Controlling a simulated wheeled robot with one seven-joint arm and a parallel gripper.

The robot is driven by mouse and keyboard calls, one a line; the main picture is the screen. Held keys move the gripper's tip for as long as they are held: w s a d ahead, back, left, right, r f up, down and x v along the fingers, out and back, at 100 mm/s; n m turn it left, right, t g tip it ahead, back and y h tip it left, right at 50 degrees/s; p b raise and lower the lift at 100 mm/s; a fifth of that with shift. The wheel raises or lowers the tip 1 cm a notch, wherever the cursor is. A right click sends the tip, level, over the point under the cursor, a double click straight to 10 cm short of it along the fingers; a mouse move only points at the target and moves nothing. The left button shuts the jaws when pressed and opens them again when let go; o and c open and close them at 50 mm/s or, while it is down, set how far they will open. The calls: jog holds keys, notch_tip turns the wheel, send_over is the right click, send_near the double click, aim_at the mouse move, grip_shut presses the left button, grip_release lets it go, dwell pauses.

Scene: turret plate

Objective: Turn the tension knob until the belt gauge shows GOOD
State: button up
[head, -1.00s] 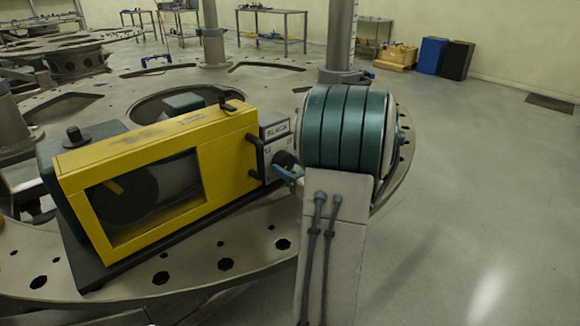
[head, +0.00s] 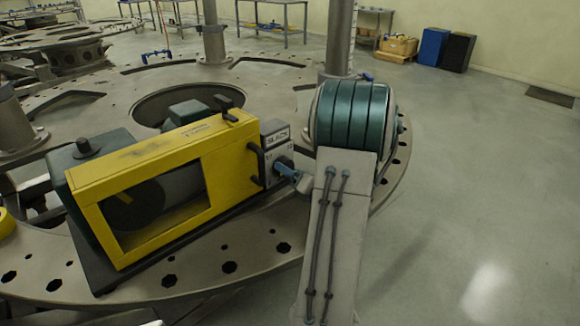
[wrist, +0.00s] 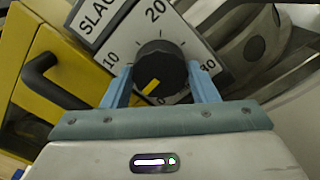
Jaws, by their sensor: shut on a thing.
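The black tension knob (wrist: 160,68) sits on a white dial with the numbers 0, 10, 20 and 30. Its yellow mark points down and left in the wrist view, close to 0 on the side toward 10. The gauge label (head: 277,138) reads SLACK and is partly cut off in the wrist view (wrist: 95,18). My gripper (wrist: 161,84) has its blue fingers on both sides of the knob and is shut on it. In the head view my gripper (head: 287,171) is at the dial end of the yellow belt housing (head: 160,155), and the knob is mostly hidden there.
Black handles (head: 256,160) stick out of the housing's end beside the dial. The housing stands on a large round metal plate (head: 215,262) with holes. Open floor (head: 470,200) lies to the right. Tables and bins stand far back.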

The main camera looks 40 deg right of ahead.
jog(key=shift+m+p, duration=0.35)
jog(key=shift+m, duration=0.25)
jog(key=o, duration=1)
jog(key=shift+c, duration=0.2)
jog(key=shift+s, duration=0.1)
jog(key=s, duration=0.9)
jog(key=s+d+b, duration=0.1)
jog(key=s, duration=0.3)
jog(key=shift+s, duration=0.3)
